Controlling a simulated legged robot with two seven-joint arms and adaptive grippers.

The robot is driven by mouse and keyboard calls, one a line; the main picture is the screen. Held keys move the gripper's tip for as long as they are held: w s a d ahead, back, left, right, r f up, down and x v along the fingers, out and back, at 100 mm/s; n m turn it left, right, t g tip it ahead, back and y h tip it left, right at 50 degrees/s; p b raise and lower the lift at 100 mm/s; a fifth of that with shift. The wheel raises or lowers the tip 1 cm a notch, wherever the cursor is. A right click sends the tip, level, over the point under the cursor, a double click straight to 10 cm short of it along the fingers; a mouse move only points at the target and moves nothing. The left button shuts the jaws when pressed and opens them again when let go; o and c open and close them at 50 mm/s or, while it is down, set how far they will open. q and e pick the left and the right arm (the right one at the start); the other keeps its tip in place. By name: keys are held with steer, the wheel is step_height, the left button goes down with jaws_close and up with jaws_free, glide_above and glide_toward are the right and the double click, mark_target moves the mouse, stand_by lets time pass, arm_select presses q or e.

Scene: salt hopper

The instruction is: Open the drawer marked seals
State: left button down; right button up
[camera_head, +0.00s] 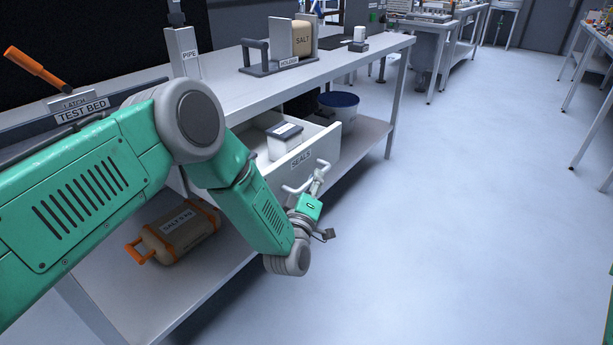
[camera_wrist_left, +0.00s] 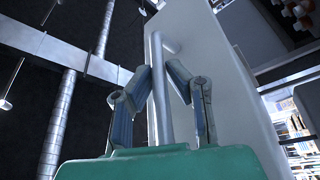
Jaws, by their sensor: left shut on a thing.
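The drawer marked SEALS (camera_head: 306,160) is white and hangs under the table. It stands pulled out in the head view, and a white box shows inside it. Its handle is a pale bar on the front face; in the left wrist view the bar handle (camera_wrist_left: 158,90) runs upright between the fingers. My left gripper (camera_head: 319,176) is at the drawer front with its fingers at the handle. In the left wrist view the left gripper (camera_wrist_left: 160,78) has its two fingers closed around the bar. My right gripper is not in view.
The white table (camera_head: 245,88) carries a holder (camera_head: 285,64) with a salt container. The floor right of the drawer is clear.

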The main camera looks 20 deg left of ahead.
arm_select(q)
steer(key=d, duration=0.1)
steer(key=s+d, duration=0.1)
steer(key=d, duration=0.1)
steer(key=s+d, duration=0.1)
steer(key=d, duration=0.1)
steer(key=c, duration=1.6)
jaws_free()
steer(key=shift+o, duration=0.2)
steer(key=v, duration=1.2)
steer(key=shift+d, duration=0.4)
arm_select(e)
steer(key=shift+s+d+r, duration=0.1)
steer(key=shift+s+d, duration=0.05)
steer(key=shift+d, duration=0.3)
arm_select(q)
steer(key=shift+a, duration=0.1)
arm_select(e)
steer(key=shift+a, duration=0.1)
